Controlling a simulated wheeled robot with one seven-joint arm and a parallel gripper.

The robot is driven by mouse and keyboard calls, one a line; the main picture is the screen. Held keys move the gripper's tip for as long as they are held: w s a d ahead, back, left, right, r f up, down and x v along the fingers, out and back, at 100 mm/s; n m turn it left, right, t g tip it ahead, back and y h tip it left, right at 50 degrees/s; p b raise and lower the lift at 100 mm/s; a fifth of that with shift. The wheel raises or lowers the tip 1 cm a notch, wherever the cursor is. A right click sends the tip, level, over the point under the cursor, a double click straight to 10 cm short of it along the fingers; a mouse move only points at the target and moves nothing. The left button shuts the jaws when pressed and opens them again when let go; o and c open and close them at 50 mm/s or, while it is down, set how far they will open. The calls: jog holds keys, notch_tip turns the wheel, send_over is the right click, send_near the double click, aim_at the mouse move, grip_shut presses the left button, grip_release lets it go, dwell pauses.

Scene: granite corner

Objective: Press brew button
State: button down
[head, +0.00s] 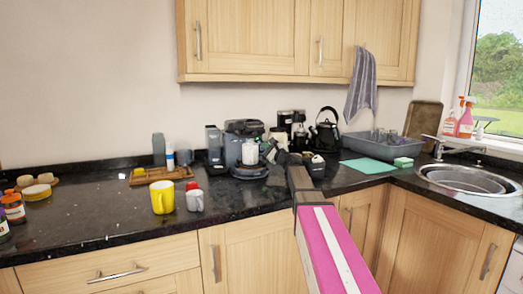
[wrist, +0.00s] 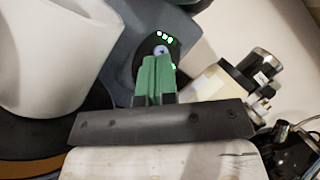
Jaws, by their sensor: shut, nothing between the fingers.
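The coffee machine (head: 238,131) stands on the dark counter against the wall. A white cup (head: 250,154) sits at its front; it also shows large at the left of the wrist view (wrist: 48,55). In the wrist view, a round pale button (wrist: 161,50) sits on a dark panel of the machine, with small green lights around it. My gripper (wrist: 158,62) is shut and empty, its green fingertips pointing at the button and covering its lower edge. I cannot tell whether they touch it. In the head view my gripper (head: 273,157) is small beside the machine's right side.
A black kettle (head: 325,130), jars and a grey dish rack (head: 375,145) are to the right. The counter's front left is mostly clear.

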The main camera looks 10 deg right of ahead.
jog(key=shift+w+a+f, duration=0.2)
jog(key=shift+w, duration=0.1)
jog(key=shift+w+a+f, duration=0.15)
jog(key=shift+w+a, duration=0.05)
jog(key=shift+w, duration=0.05)
dwell(0.9)
jog(key=shift+d, duration=0.1)
jog(key=shift+s+d+r, duration=0.3)
jog(key=shift+s+r, duration=0.1)
jog(key=shift+s, duration=0.2)
jog(key=shift+s+d+r, duration=0.4)
jog(key=shift+s, duration=0.2)
jog(key=shift+s+d+r, duration=0.4)
jog(key=shift+s, duration=0.2)
jog(key=shift+s+d+r, duration=0.4)
jog(key=shift+s, duration=0.2)
